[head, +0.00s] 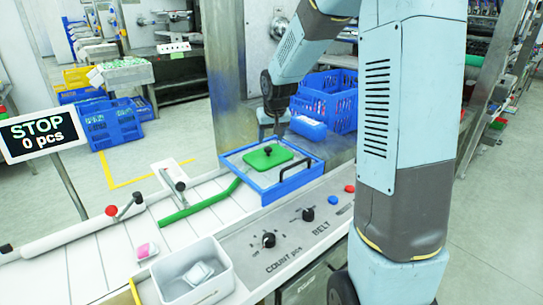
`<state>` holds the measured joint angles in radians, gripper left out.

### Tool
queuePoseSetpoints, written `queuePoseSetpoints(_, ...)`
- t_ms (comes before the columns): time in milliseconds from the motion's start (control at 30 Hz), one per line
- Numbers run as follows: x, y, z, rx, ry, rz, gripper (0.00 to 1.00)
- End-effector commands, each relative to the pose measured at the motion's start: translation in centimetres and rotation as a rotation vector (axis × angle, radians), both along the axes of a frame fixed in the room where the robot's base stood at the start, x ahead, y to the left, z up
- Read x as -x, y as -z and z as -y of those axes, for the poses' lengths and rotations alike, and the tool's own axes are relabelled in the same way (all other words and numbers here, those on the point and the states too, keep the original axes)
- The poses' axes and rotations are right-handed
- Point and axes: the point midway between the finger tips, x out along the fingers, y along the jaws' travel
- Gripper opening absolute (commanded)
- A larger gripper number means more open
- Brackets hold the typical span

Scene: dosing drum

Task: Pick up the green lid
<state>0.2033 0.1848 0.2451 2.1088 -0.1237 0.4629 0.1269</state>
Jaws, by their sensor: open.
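The green lid (257,160) is a flat green plate with a dark round knob (268,151) on top. It lies on the grey surface of a blue-rimmed box (272,193), which has a black handle at its right. My gripper (273,137) is just behind and above the lid, pointing down. It is open, and no contact with the knob shows. The gripper is small in the picture, so its exact distance from the knob is hard to tell.
A white belt with a green guide bar (200,203) runs left of the box. A control panel with knobs (307,214) lies in front. A white bin (193,277) holds a pale item. A pink-and-white item (147,251) is on the belt. Blue crates (327,102) stand behind.

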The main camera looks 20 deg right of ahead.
Motion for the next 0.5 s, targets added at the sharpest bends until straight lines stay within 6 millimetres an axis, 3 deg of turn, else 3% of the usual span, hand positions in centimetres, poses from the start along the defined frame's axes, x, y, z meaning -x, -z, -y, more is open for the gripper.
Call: queuePoseSetpoints(500,-1.5,4.9,-0.4,0.000,0.001,-0.001,0.60)
